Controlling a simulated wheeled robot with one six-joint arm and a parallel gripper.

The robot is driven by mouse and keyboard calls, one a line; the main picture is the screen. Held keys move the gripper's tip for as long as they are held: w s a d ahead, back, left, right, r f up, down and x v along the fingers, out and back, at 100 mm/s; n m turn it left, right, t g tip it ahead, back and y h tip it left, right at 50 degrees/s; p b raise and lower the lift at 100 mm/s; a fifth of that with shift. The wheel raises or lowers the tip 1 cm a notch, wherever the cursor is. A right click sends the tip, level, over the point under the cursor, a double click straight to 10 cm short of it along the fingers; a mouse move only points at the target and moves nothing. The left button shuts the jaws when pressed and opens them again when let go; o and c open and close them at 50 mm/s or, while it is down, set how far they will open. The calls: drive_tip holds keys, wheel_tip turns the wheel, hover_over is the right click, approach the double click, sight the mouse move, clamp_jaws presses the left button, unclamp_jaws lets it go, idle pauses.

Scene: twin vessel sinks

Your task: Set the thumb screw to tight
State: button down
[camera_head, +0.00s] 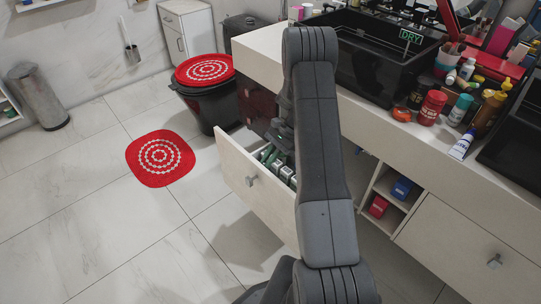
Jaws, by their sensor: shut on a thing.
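My arm reaches up through the middle of the view and bends down at its top end. My gripper (281,138) shows only in part, as dark pieces at the left side of the arm, over the open drawer (252,178). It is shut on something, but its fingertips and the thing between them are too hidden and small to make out. I cannot pick out the thumb screw anywhere in this view, so I cannot tell its setting.
The drawer juts out below the counter (262,48) with several small items inside. A black sink (378,60) and several bottles stand on the counter. A black bin (212,105) stands behind the drawer.

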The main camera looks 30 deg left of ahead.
drive_tip(key=shift+a+h+p, duration=0.2)
drive_tip(key=shift+h+p, duration=0.1)
idle(0.4)
drive_tip(key=c, duration=1.5)
unclamp_jaws()
drive_tip(key=shift+w, duration=0.1)
drive_tip(key=p+v, duration=0.1)
drive_tip(key=v, duration=1.2)
drive_tip(key=shift+w+r, duration=0.2)
drive_tip(key=shift+w, duration=0.2)
drive_tip(key=shift+f, duration=0.1)
